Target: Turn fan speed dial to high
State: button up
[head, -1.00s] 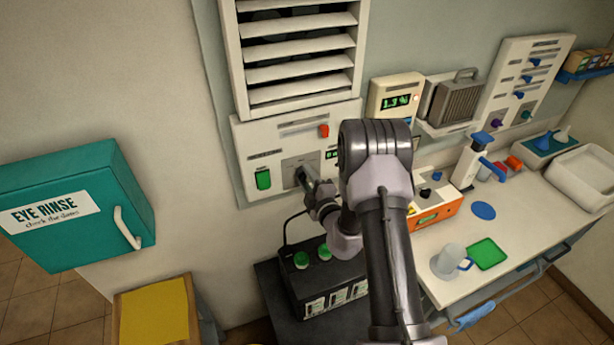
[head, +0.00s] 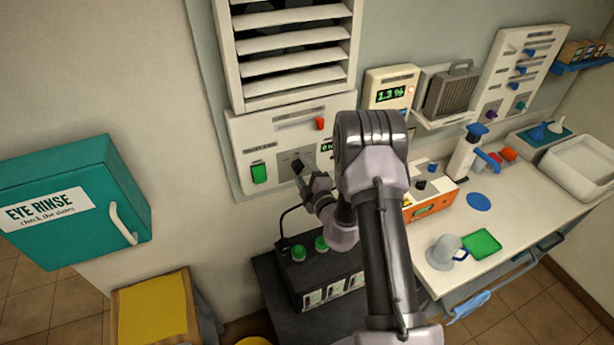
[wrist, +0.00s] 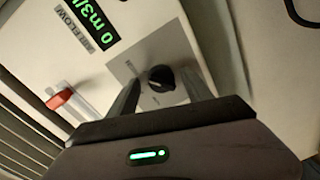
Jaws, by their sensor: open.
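The fan speed dial (wrist: 160,77) is a round black knob on a grey plate of the white fan panel, below the louvred vent. In the wrist view it sits between the two fingers of my gripper (wrist: 162,92), which are open, one on each side. I cannot tell whether a finger touches it. In the head view the dial (head: 297,165) shows just above my gripper (head: 306,178). The dial's pointer and scale marks are too small to read. A green display (wrist: 90,22) beside it reads 0 m3/h.
The louvred vent (head: 293,50) is above. A black battery unit with green caps (head: 300,252) stands below my gripper. A teal eye rinse cabinet (head: 75,205) hangs at left.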

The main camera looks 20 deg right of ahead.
jog(key=s+r+b, duration=0.1)
jog(key=s+b, duration=0.1)
jog(key=s, duration=1.5)
jog(key=shift+b, duration=0.3)
